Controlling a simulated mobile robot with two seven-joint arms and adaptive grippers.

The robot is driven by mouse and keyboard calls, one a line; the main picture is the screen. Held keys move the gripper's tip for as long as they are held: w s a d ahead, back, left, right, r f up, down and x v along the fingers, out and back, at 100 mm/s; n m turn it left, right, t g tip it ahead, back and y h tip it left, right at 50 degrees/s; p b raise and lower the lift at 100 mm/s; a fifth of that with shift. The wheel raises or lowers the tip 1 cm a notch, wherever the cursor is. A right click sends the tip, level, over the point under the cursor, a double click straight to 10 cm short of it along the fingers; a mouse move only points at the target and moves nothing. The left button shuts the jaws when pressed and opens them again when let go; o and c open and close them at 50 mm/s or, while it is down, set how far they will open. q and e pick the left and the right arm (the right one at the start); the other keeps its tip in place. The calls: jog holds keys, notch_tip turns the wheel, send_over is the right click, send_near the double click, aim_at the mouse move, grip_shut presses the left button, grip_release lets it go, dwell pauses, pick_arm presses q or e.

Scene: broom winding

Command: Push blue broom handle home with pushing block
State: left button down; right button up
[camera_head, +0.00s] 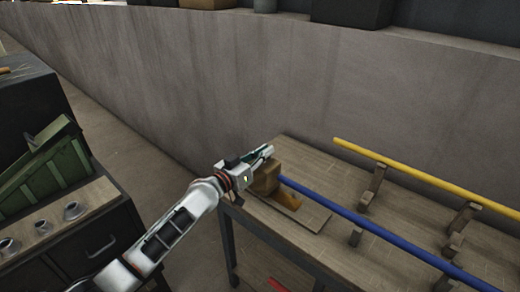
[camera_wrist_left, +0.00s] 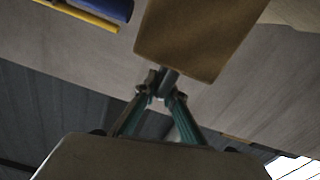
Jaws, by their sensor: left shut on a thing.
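The pushing block (camera_head: 265,179) is a brown wooden block at the left end of the table. My left gripper (camera_head: 262,154) is shut on it from the upper left. In the left wrist view, the gripper's fingers (camera_wrist_left: 164,90) close at the lower edge of the block (camera_wrist_left: 197,38). The blue broom handle (camera_head: 352,216) lies along wooden supports, with its left end right beside the block. I cannot tell whether they touch. It also shows in the left wrist view (camera_wrist_left: 110,8). My right gripper is out of view.
A yellow handle (camera_head: 425,177) lies on supports behind the blue one. The wooden table (camera_head: 305,160) stands near a grey wall (camera_head: 300,85). A dark cabinet (camera_head: 95,245) with a green crate (camera_head: 40,165) and metal cups (camera_head: 72,211) is at left.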

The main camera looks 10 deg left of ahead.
pick_arm(q)
jog(key=c, duration=2.1)
grip_release()
jog(key=shift+c, duration=0.2)
jog(key=v, duration=1.2)
